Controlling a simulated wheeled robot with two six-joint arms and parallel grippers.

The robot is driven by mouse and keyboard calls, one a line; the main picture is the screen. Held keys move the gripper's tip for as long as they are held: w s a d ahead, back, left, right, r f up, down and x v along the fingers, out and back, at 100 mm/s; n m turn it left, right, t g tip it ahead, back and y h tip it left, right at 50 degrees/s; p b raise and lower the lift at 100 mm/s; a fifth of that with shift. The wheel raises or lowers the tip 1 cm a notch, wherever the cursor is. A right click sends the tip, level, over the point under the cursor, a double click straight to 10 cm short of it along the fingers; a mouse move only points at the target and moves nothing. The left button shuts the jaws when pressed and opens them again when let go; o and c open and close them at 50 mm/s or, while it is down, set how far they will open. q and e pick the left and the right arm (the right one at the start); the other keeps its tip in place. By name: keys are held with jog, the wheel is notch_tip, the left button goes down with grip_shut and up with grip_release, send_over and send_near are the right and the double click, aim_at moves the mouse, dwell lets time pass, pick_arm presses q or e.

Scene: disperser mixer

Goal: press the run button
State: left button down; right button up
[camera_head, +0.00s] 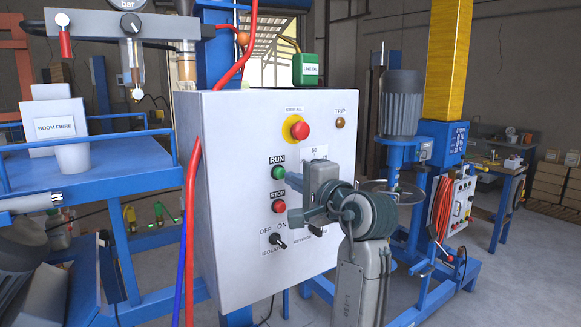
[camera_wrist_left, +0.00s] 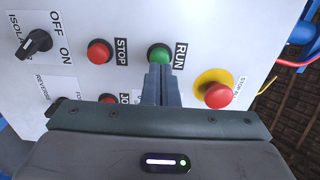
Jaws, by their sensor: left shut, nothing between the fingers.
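The green RUN button (camera_head: 278,172) is on the front of a light grey control box (camera_head: 235,220), above the red STOP button (camera_head: 279,206). My left gripper (camera_head: 291,178) is shut and empty, with its fingertips just right of the RUN button in the head view. In the left wrist view the closed fingers (camera_wrist_left: 161,72) point at the green RUN button (camera_wrist_left: 159,54), and the tips overlap its edge in the picture. I cannot tell whether they touch it. My right gripper is not in view.
A red emergency stop with a yellow ring (camera_head: 299,130) is above RUN. An OFF/ON isolator knob (camera_head: 278,241) is lower on the box. A red hose (camera_head: 191,220) runs along the box's left edge. My wrist hides the box's lower right part.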

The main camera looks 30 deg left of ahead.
pick_arm(q)
jog(key=shift+x, duration=1)
jog(key=shift+p, duration=0.3)
